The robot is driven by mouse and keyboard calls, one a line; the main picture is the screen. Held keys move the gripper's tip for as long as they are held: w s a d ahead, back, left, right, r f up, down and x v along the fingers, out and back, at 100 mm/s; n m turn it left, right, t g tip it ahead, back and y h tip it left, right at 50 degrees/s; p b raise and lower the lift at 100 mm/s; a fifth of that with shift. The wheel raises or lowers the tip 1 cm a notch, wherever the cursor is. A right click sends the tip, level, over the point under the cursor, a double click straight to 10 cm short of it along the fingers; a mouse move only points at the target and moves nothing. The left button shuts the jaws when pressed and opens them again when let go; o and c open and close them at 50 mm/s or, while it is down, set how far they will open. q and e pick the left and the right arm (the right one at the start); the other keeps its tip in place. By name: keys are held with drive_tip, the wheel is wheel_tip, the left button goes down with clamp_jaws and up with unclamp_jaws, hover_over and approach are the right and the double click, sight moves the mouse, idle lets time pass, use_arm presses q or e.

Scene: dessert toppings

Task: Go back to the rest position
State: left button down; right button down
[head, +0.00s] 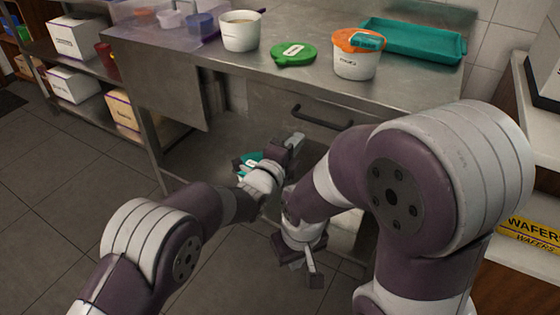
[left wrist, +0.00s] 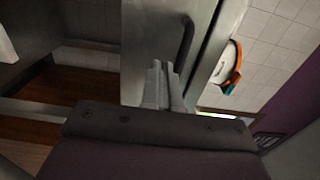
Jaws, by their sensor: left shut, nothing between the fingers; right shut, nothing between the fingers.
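My left gripper (head: 295,141) is in front of the steel counter, below its top edge, near the drawer handle. It is shut and empty; its closed fingers also show in the left wrist view (left wrist: 164,84). My right gripper (head: 312,272) hangs lower, pointing down in front of the cabinet. It is shut and empty. Both grippers are apart from the things on the counter.
On the steel counter (head: 220,75) stand an open white tub (head: 240,35), a green lid (head: 293,54), a tub with an orange lid (head: 354,62) and a teal tray (head: 410,42). A dark handle (head: 320,120) sticks out from the counter's front. Shelves with boxes (head: 78,38) stand left.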

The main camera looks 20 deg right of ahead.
use_arm(q)
drive_tip(key=p+v, duration=0.1)
drive_tip(key=v, duration=0.6)
drive_tip(key=s+a+f+n+g+y, duration=0.35)
drive_tip(key=a+f+n+y, duration=0.45)
drive_tip(key=a+f+n, duration=0.3)
drive_tip(key=s+a+n+g+y, duration=0.3)
drive_tip(key=s+a+n, duration=0.4)
drive_tip(key=a, duration=0.6)
drive_tip(key=s+a+n+g+y, duration=0.35)
drive_tip(key=s+a+n, duration=0.4)
drive_tip(key=a, duration=0.45)
drive_tip(key=a+r+n+p, duration=0.2)
drive_tip(key=a+r+n, duration=0.15)
drive_tip(key=a, duration=0.25)
wheel_tip(320, 180, up, 29)
drive_tip(key=p, duration=2.8)
drive_tip(key=shift+d+m, duration=0.4)
drive_tip(key=shift+d, duration=0.05)
